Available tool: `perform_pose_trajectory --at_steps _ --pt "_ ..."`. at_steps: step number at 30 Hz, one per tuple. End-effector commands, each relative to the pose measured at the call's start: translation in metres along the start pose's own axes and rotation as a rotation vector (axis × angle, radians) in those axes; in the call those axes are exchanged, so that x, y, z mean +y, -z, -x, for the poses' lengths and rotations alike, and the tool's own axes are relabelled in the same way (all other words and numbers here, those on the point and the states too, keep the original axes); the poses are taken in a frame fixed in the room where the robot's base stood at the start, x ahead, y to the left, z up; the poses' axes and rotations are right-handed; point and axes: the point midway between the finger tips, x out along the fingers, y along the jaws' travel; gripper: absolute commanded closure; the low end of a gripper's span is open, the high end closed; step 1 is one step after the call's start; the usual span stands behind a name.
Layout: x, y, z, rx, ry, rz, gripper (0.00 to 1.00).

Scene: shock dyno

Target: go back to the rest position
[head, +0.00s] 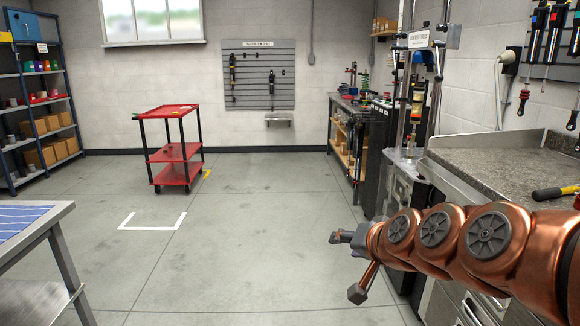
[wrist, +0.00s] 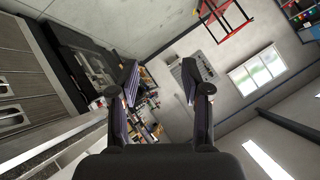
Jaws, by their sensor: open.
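My gripper (head: 342,238) is at the end of my copper-coloured arm, which reaches in from the right edge of the head view. It is out over the open floor, in front of the grey cabinets at right. In the wrist view my gripper (wrist: 160,85) has its two dark fingers spread apart, with nothing between them. The wrist picture is strongly tilted and shows the room behind the fingers.
A grey countertop (head: 500,160) with a yellow-handled tool (head: 556,192) is close to my arm at right. A test machine (head: 410,110) stands beyond it. A red cart (head: 176,150) stands at the back. A steel table (head: 40,228) is at left. The middle floor (head: 250,220) is clear.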

Motion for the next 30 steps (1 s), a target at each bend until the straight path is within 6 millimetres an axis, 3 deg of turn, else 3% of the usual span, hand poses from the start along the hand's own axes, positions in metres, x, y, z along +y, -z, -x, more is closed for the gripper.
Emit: perform_pose_trajectory --at_steps 1,6,12,18,24,30 --pt "0.008 -0.026 0.002 -0.077 -0.030 0.040 0.52" --pt "0.048 -0.119 0.024 -0.367 -0.152 0.155 0.52" --pt "0.102 -0.201 0.076 -0.675 -0.310 0.240 0.52" --pt "0.140 -0.247 0.126 -0.887 -0.431 0.267 0.52" --pt "0.165 -0.277 0.175 -1.057 -0.537 0.272 0.52" --pt "0.148 -0.257 0.196 -1.053 -0.537 0.275 0.52"
